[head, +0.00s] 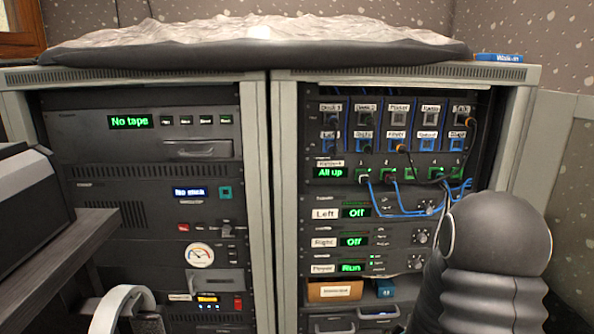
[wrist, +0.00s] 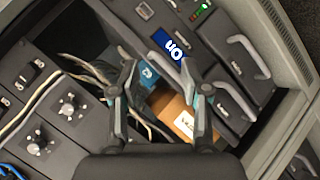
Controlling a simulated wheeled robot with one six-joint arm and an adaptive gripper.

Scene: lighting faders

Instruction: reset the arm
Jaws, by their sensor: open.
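My gripper (wrist: 160,68) shows in the wrist view with its two dark fingers spread apart and nothing held between them. Beyond the fingers is an open bay with a brown cardboard box (wrist: 174,108) and a teal box (wrist: 148,76). Whether the fingers touch anything is hard to tell. In the head view, the cardboard box (head: 335,291) and teal box (head: 385,288) sit low in the right rack (head: 505,90). I cannot make out my gripper in the head view; a large dark rounded shape covers the lower right there.
The right rack has blue cables (head: 405,212), and its displays read "All up", "Off", "Off" and "Run". The left rack (head: 255,180) has a "No tape" display and a gauge (head: 201,255). Drawer handles (wrist: 240,100) stick out near my gripper. Grey crumpled material (head: 255,38) lies on top.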

